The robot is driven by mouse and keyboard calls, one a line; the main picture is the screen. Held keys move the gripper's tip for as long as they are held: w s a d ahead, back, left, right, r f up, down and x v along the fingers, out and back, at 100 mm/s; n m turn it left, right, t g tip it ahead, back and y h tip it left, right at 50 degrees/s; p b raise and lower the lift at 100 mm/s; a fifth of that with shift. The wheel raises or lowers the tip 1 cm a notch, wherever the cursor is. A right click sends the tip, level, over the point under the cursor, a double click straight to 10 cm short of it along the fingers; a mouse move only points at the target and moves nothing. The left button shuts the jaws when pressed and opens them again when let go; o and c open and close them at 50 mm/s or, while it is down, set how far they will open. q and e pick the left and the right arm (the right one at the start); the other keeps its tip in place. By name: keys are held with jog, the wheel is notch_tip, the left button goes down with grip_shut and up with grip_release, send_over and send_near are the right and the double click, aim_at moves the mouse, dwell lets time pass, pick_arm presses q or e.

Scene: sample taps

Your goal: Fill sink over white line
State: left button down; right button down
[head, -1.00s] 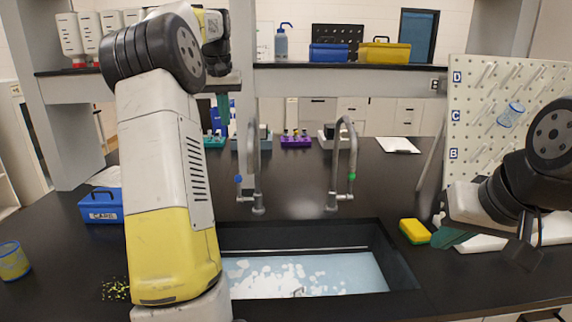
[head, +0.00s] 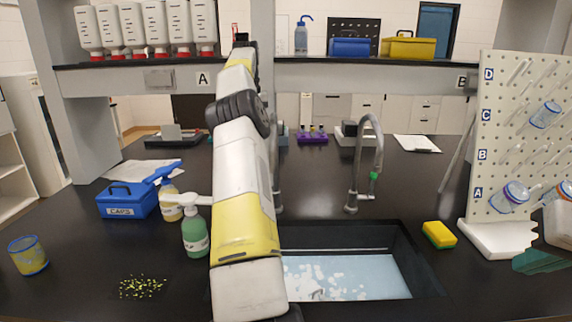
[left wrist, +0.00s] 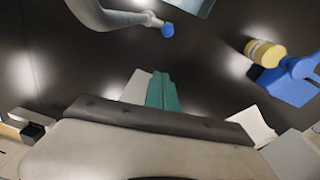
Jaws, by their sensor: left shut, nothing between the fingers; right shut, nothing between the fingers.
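The black sink (head: 415,265) holds pale blue water (head: 375,275) with white patches on its surface. A thin white line (head: 345,250) shows on the sink's back wall, above the water. The right tap (head: 373,140) has a green knob (head: 374,176). The left tap (head: 277,175) is mostly hidden behind my left arm. Its blue knob (left wrist: 168,30) shows in the left wrist view, apart from my left gripper (left wrist: 163,92), which is shut and empty. That gripper is hidden in the head view. My right gripper (head: 540,262) is shut and empty at the right edge.
Left of my arm stand a green pump bottle (head: 195,235), a yellow spray bottle (head: 170,203) and a blue caps box (head: 128,200). A yellow sponge (head: 439,235) lies right of the sink, near a pegboard (head: 500,140). The counter behind the right tap is mostly clear.

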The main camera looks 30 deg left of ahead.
pick_arm(q)
jog(key=shift+f, duration=0.1)
notch_tip(320, 180, down, 11)
jog(key=s+d, duration=0.2)
jog(key=shift+d, duration=0.15)
dwell(0.4)
jog(key=shift+s, duration=0.15)
